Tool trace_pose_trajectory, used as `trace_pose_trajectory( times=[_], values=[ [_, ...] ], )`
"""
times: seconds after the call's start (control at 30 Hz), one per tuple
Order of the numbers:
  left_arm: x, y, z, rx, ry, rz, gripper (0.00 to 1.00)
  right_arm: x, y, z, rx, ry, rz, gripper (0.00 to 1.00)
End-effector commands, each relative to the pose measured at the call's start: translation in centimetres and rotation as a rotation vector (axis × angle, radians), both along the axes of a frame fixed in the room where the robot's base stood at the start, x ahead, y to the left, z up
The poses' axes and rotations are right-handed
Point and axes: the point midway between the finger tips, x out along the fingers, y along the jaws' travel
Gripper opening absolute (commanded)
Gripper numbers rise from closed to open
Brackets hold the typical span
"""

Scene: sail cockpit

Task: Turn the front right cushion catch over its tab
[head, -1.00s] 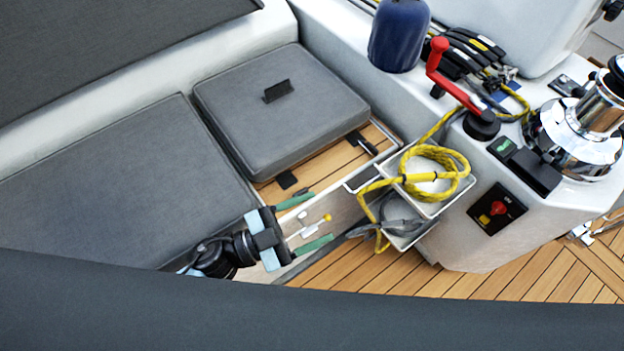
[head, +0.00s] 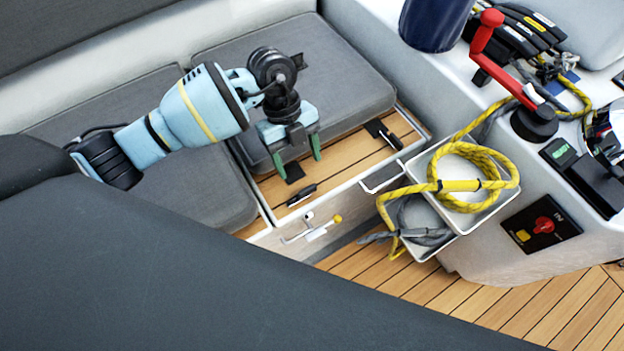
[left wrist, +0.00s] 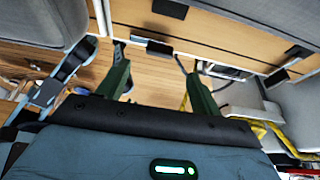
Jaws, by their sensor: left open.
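The grey cushion (head: 345,95) lies on a wooden seat lid (head: 335,160). Along the lid's front edge are two black catches. The nearer catch (head: 302,195) lies parallel to the edge, apart from its flat black tab (head: 295,172). The right catch (head: 391,138) points across the edge, its inner end at its tab (head: 375,127). My left gripper (head: 298,165) is open and empty, pointing down above the nearer tab. The left wrist view shows its green fingers (left wrist: 158,95), the nearer catch (left wrist: 159,48) and the right catch (left wrist: 275,77). My right gripper is not in view.
A bin (head: 490,207) with a coiled yellow rope (head: 480,165) stands right of the seat front. A red-handled winch handle (head: 490,45) and a blue cylinder (head: 435,22) are on the console.

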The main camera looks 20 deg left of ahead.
Motion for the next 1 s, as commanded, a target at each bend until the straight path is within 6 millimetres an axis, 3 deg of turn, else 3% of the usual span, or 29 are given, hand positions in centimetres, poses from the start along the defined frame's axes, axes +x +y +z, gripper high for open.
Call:
trace_pose_trajectory(
  times=[0.27, 0.7, 1.0],
  values=[
    [-0.3, -0.3, -1.0, 0.000, 0.002, -0.001, 0.65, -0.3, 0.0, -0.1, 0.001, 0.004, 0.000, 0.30],
    [-1.7, -2.2, -6.5, -0.004, 0.002, -0.002, 0.65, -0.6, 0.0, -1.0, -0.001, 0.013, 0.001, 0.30],
    [-1.9, -2.4, -7.2, -0.003, -0.001, -0.001, 0.65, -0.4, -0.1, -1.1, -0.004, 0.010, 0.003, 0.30]
  ],
)
